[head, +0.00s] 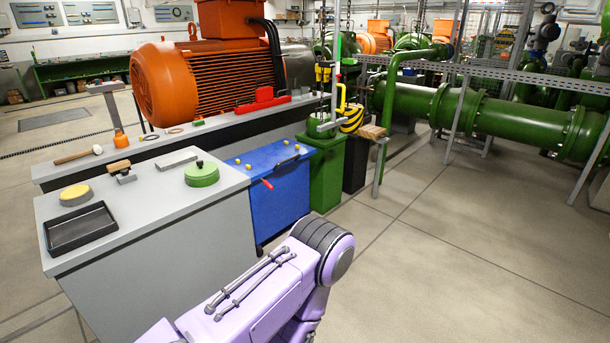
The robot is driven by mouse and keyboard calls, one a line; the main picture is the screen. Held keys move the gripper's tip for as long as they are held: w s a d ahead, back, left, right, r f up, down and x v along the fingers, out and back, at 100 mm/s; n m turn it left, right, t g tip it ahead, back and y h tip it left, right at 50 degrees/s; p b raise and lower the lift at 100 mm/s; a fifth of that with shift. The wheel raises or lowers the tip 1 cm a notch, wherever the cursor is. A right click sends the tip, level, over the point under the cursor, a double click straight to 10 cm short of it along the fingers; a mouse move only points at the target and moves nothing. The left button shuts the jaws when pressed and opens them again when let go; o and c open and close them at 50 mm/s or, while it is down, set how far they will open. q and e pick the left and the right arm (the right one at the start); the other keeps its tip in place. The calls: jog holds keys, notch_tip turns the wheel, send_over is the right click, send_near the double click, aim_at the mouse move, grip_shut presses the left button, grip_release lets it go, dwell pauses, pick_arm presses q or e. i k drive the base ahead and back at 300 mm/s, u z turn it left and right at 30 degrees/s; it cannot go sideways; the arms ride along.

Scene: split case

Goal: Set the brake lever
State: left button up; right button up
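A small red handle (267,184) sticks out from the front of the blue box (283,211). A red block-shaped part (263,99) lies on the grey ledge in front of the large orange motor (180,83). A tall upright rod with a green upper part (338,48) stands right of the motor. I cannot tell from this view which of these, if any, is the brake lever. A lilac arm link of mine fills the bottom middle, with its dark ringed joint near the blue box. Neither of my grippers shows.
The grey bench (150,207) holds a black tray (80,229), a green lidded disc (201,174) and a brush (121,170). A green bin (326,172) and a yellow-black striped object (352,119) stand right of the blue box.

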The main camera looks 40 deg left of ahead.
aim_at(269, 186)
jog(key=u, duration=0.1)
jog(key=i, duration=1.3)
jog(key=u, duration=0.9)
jog(key=i, duration=0.8)
jog(key=u, duration=1.45)
jog(key=i, duration=0.55)
jog(key=u, duration=0.45)
